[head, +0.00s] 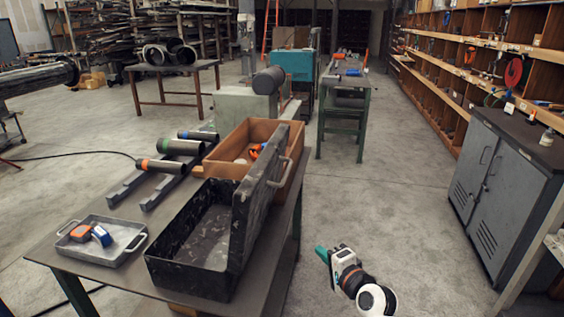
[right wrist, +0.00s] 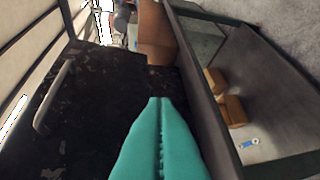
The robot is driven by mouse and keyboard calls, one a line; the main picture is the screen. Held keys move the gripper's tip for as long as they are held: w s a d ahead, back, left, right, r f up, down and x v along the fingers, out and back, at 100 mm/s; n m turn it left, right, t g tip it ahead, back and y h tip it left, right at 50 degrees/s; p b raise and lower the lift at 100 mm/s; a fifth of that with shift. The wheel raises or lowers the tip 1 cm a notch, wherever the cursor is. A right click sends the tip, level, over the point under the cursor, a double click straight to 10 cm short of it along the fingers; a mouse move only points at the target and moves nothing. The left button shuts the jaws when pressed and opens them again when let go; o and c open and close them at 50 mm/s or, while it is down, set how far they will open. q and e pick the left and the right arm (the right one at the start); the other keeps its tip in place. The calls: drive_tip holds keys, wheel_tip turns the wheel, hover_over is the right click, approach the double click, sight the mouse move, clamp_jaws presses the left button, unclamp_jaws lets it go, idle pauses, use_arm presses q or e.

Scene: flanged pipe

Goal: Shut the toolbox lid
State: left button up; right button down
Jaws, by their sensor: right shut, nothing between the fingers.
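The black, worn toolbox (head: 200,245) stands open and empty at the front of the table. Its lid (head: 247,222) stands upright along the box's right side, with a grey handle (head: 283,172) on its outer face. In the right wrist view the lid's dark face (right wrist: 90,115) fills the left, with the handle (right wrist: 53,98) at far left. My right gripper (head: 321,254) is shut and empty, to the right of the lid and beyond the table's right edge, apart from the lid. Its teal fingers also show in the right wrist view (right wrist: 157,102). My left gripper is not in view.
A wooden crate (head: 222,170) with an orange item stands right behind the toolbox. A grey tray (head: 105,258) and several pipes (head: 165,166) on rails lie to the left. The floor (head: 370,210) right of the table is clear up to a grey cabinet (head: 490,180).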

wheel_tip(320, 180, up, 19)
drive_tip(key=s+a+m+t+y, duration=0.1)
drive_tip(key=t+y, duration=0.1)
drive_tip(key=y, duration=0.1)
drive_tip(key=p, duration=0.3)
approach(273, 159)
drive_tip(key=w+d, duration=0.1)
drive_tip(key=w, duration=0.3)
drive_tip(key=a+p, duration=0.1)
drive_tip(key=a, duration=0.3)
drive_tip(key=shift+w+r+p, duration=0.25)
drive_tip(key=shift+w+p, duration=0.15)
drive_tip(key=shift+w, duration=0.15)
